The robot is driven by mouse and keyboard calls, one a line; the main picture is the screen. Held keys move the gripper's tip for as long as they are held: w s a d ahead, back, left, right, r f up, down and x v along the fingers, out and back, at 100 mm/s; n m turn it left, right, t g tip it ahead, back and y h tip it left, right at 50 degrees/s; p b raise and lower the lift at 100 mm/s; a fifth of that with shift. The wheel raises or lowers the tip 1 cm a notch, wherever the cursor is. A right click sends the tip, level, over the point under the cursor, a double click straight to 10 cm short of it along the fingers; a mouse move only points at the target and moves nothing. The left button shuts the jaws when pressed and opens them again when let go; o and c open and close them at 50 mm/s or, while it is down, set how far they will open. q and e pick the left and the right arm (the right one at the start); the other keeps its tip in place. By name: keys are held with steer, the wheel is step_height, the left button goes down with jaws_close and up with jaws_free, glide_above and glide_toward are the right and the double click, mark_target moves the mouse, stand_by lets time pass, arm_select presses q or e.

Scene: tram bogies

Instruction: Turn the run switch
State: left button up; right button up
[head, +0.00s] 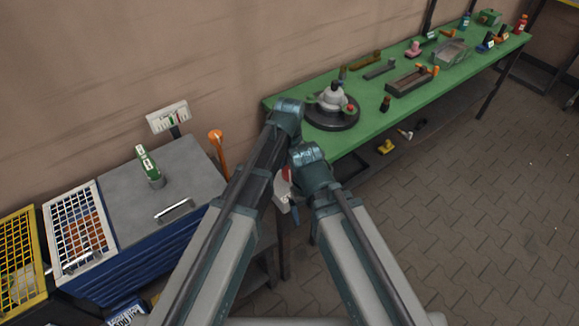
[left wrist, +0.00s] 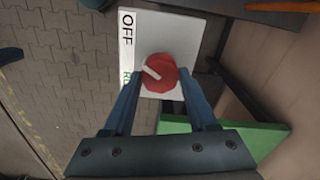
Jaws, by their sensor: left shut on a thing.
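The run switch is a red round knob (left wrist: 160,74) with a white pointer line, on a white plate (left wrist: 185,32). In the left wrist view the pointer slants up and left, towards the word OFF; green letters below OFF are partly hidden by a finger. My left gripper (left wrist: 161,82) has its blue fingers on either side of the knob and is shut on it. In the head view the white switch box (head: 283,203) shows small between my arms, mostly hidden. My right gripper does not show.
A long green bench (head: 365,122) with a round turntable (head: 332,118) and several parts stands behind and right. The paved floor at right is open.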

arm_select(q)
steer(key=shift+m, duration=0.9)
steer(key=o, duration=1.4)
steer(key=shift+c, duration=0.2)
step_height(320, 180, up, 14)
steer(key=p, duration=1.4)
steer(key=shift+f, duration=0.2)
step_height(320, 180, down, 13)
steer(key=b, duration=1.3)
